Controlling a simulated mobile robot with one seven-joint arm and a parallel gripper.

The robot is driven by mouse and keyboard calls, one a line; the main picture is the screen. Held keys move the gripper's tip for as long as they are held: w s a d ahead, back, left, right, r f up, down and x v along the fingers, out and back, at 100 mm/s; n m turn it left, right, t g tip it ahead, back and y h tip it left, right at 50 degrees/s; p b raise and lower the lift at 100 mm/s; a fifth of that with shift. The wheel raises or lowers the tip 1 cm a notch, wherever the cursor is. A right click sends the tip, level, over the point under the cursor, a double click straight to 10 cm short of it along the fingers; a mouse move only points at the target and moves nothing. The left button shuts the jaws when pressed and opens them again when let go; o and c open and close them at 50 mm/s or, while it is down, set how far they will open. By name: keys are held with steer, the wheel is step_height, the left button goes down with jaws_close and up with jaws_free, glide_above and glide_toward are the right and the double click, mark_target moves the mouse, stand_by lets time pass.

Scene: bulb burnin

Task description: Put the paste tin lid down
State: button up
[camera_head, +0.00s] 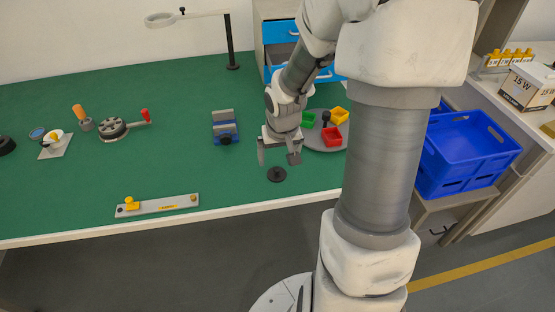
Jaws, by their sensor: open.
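My gripper (278,162) is open, pointing down just above the green bench near its front edge, with its fingers spread left and right. A small dark round disc with a raised knob (276,174) lies flat on the bench just in front of and below the fingers. It looks like the paste tin lid, but it is too small to be sure. Nothing shows between the fingers. I cannot make out the paste tin with certainty.
A grey round tray (318,142) with red, green and yellow bins sits right of my gripper. A blue-grey vise (224,128) stands to the left. A strip fixture (158,205) lies along the front edge. A blue crate (465,150) is at right. Bench between vise and strip is clear.

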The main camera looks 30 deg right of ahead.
steer(key=p+v, duration=0.1)
steer(key=v, duration=0.4)
steer(key=shift+r, duration=0.1)
steer(key=shift+a, duration=0.1)
steer(key=s+a+r+n+y+b, duration=0.1)
steer(key=s+a+r+n, duration=0.1)
steer(key=s+a+r, duration=0.45)
steer(key=s+a+r+n+b, duration=0.1)
steer(key=s+a+r+n, duration=0.15)
steer(key=s+a, duration=0.6)
steer(key=d+r+m+t+p, duration=0.1)
steer(key=d+r+p, duration=0.3)
steer(key=r, duration=0.8)
steer(key=t+p, duration=0.1)
steer(key=p, duration=0.1)
steer(key=shift+r+t+p, duration=0.2)
steer(key=shift+t+p, duration=0.1)
